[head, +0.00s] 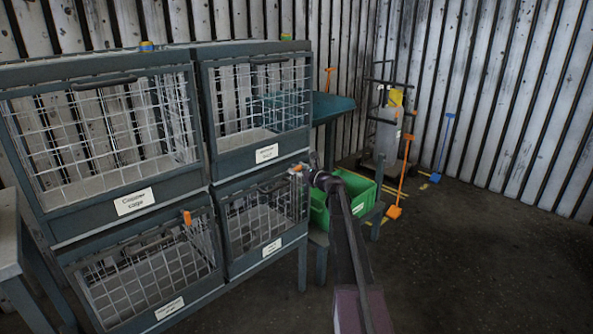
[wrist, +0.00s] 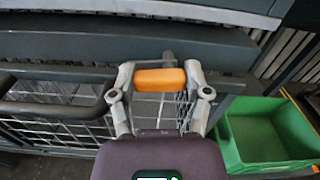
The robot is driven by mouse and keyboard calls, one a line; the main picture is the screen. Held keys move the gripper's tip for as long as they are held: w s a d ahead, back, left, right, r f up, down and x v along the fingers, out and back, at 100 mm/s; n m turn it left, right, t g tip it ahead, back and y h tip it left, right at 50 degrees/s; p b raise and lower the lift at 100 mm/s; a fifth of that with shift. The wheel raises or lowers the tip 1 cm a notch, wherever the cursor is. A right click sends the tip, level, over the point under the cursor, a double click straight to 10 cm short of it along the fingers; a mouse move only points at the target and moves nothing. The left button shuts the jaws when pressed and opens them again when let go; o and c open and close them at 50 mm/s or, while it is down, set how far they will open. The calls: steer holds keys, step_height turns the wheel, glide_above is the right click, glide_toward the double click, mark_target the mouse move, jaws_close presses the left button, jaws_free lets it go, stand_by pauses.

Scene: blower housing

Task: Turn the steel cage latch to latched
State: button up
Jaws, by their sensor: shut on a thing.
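My gripper (head: 297,170) is at the upper right corner of the lower right wire cage (head: 234,262). In the wrist view my gripper (wrist: 160,92) has one finger at each end of an orange latch handle (wrist: 160,77) and is shut on it. The handle lies crosswise in that view, in front of the cage's dark top rail. A dark latch piece shows just behind it. In the head view only a bit of orange shows at my gripper, so the latch's angle is hard to tell there. The label on this cage is too small to read.
Another orange latch (head: 187,217) is on the lower left cage (head: 165,308). Two more cages stand above. A green bin (head: 352,193) is close to the right of my gripper; it also shows in the wrist view (wrist: 262,137). Open floor (head: 480,270) lies to the right.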

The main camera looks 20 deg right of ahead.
steer(key=n, duration=0.4)
steer(key=shift+f, duration=0.15)
steer(key=n, duration=0.4)
steer(key=shift+f+n+b, duration=0.15)
steer(key=shift+n+b, duration=0.15)
steer(key=shift+n, duration=0.1)
steer(key=n, duration=0.3)
steer(key=shift+d+f+n, duration=0.1)
steer(key=shift+d+n, duration=0.05)
steer(key=shift+n, duration=0.15)
steer(key=shift+d+n, duration=0.1)
steer(key=shift+n, duration=1.9)
steer(key=o, duration=1.2)
steer(key=shift+c, duration=0.2)
steer(key=shift+s+d, duration=0.1)
steer(key=v, duration=1.1)
steer(key=shift+s, duration=0.35)
